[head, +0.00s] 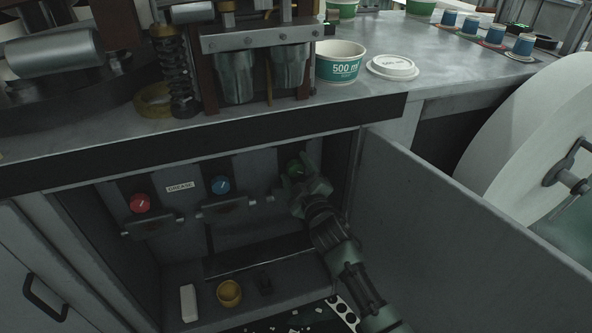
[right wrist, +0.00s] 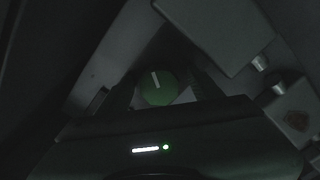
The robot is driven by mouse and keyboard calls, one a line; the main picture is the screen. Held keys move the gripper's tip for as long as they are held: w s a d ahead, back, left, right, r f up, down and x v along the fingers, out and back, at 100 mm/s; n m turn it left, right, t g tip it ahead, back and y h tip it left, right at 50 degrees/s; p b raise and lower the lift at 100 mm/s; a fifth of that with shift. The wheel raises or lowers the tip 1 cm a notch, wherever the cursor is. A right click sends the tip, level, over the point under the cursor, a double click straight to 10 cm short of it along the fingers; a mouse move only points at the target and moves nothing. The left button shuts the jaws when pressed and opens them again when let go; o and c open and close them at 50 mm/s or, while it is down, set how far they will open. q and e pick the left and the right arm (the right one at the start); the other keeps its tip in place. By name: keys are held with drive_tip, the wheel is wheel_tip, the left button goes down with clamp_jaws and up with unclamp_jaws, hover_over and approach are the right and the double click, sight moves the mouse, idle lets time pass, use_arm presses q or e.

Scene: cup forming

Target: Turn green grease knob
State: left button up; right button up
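The green grease knob (head: 294,167) is on the back panel of the open cabinet, at the right of the row. It also shows in the right wrist view (right wrist: 157,88) as a round green face with a white pointer line, close to upright in that picture. My right gripper (head: 300,178) is at the green knob and partly covers it. In the right wrist view its dark fingers (right wrist: 162,92) stand apart on either side of the knob, with a gap visible. It looks open, though the view is dark. My left gripper is not in view.
A red knob (head: 140,203) and a blue knob (head: 220,185) are to the left, with a GREASE label (head: 180,187) between them. The open cabinet door (head: 450,225) stands right of my right arm. A yellow cup (head: 229,293) stands on the cabinet floor.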

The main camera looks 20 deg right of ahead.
drive_tip(key=shift+s, duration=0.2)
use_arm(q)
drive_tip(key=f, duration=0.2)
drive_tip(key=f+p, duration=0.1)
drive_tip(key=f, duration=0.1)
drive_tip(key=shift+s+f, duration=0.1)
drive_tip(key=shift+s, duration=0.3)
use_arm(e)
drive_tip(key=s, duration=0.7)
drive_tip(key=shift+s, duration=0.2)
drive_tip(key=shift+d, duration=0.1)
